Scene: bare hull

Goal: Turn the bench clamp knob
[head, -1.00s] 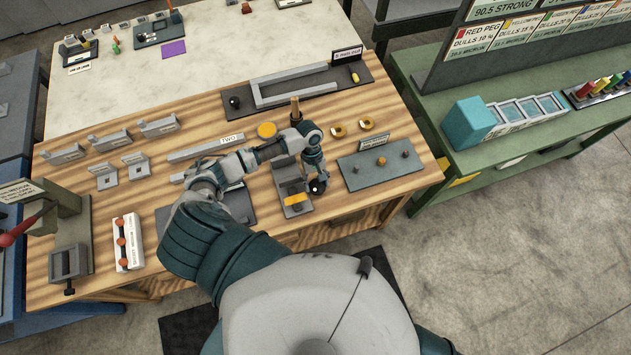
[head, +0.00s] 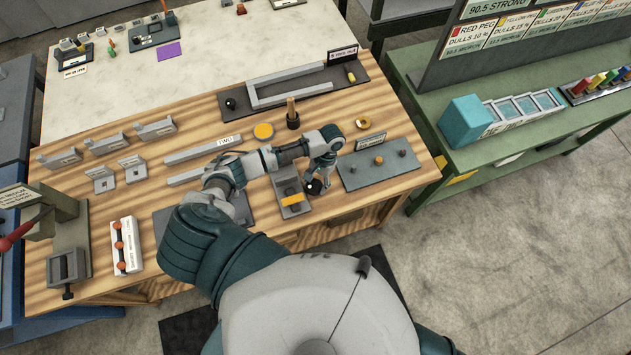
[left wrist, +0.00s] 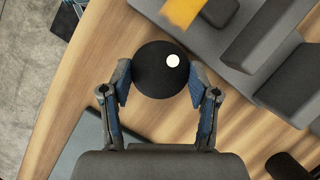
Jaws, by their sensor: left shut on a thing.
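The bench clamp (head: 281,181) is a small grey fixture near the front edge of the wooden bench, with a yellow block (head: 291,199) in it. Its black round knob (head: 314,188) with a white dot sits at its right side. My left gripper (head: 315,181) reaches down to the knob from above. In the left wrist view, the two blue-padded fingers of the gripper (left wrist: 160,82) are shut on opposite sides of the knob (left wrist: 152,72). The white dot lies right of the knob's middle there. My right gripper is not in view.
A grey plate with small pegs (head: 380,163) lies close on the right. A brown-handled upright tool (head: 292,115) and yellow rings stand behind my forearm. A green shelf (head: 480,150) stands right of the bench. The bench's front edge is close to the clamp.

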